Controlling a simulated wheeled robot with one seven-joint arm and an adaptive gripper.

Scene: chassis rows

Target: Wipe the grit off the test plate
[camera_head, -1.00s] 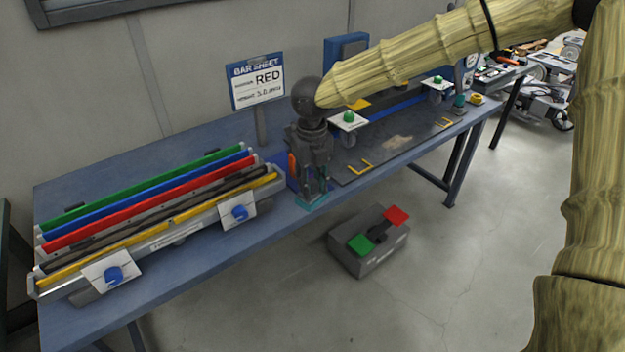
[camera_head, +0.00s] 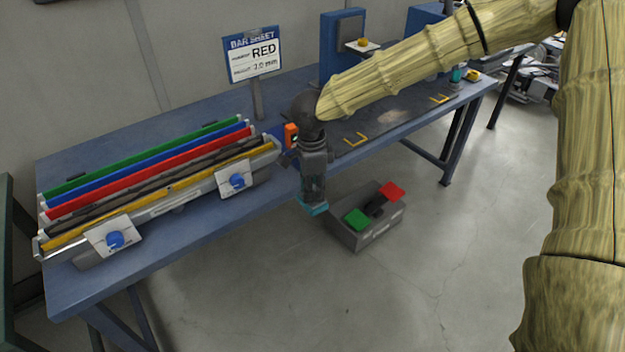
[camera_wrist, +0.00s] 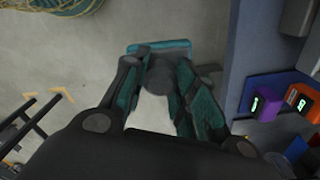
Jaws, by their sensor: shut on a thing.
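My gripper (camera_head: 313,190) hangs just off the bench's front edge, pointing down, shut on a teal wiping block. The block (camera_wrist: 158,47) shows in the wrist view as a flat teal pad with a dark round grip between my fingers. It also shows in the head view (camera_head: 314,208) at the bottom of my gripper, over the floor beside the bench. The dark test plate (camera_head: 375,140) lies on the bench to the right, with yellow corner marks. A pale brownish grit patch (camera_head: 394,117) is on it. My arm hides part of the plate's far side.
A rack (camera_head: 155,232) of coloured bars stands left on the bench (camera_head: 110,285). An orange device (camera_head: 291,135) sits close by my gripper, with a purple one (camera_wrist: 265,103) beside it. A blue post (camera_head: 330,50) stands behind. A grey box (camera_head: 365,232) with green and red pads is on the floor.

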